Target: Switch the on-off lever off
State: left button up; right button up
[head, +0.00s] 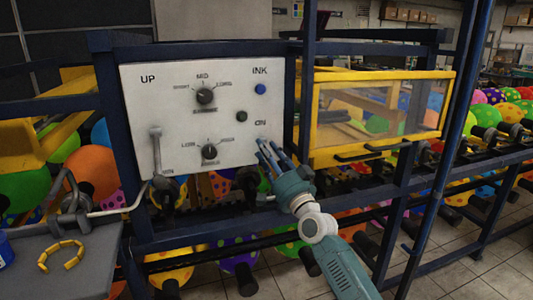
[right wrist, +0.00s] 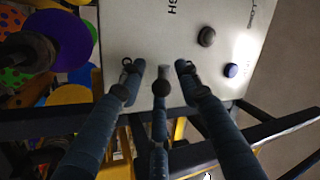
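The white control panel (head: 183,105) stands in front of me. Its ON label (head: 260,122) is at the right side, below the INK label and blue button (head: 260,89). The on-off lever is mostly hidden by my right gripper's fingers, and I cannot make out its position. My right gripper (head: 268,150) is just below the ON label, its fingers straight, spread and pointing at the panel. In the right wrist view the right gripper (right wrist: 158,78) has its fingertips close to the panel face; contact cannot be told.
A grey lever (head: 157,150) is at the panel's left, with two dark knobs (head: 206,96) (head: 209,151) in the middle and a dark button (head: 241,115). A yellow-framed clear box (head: 375,110) and blue frame bars are to the right.

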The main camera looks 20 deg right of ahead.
jog(key=shift+s, duration=0.1)
jog(key=v, duration=1.2)
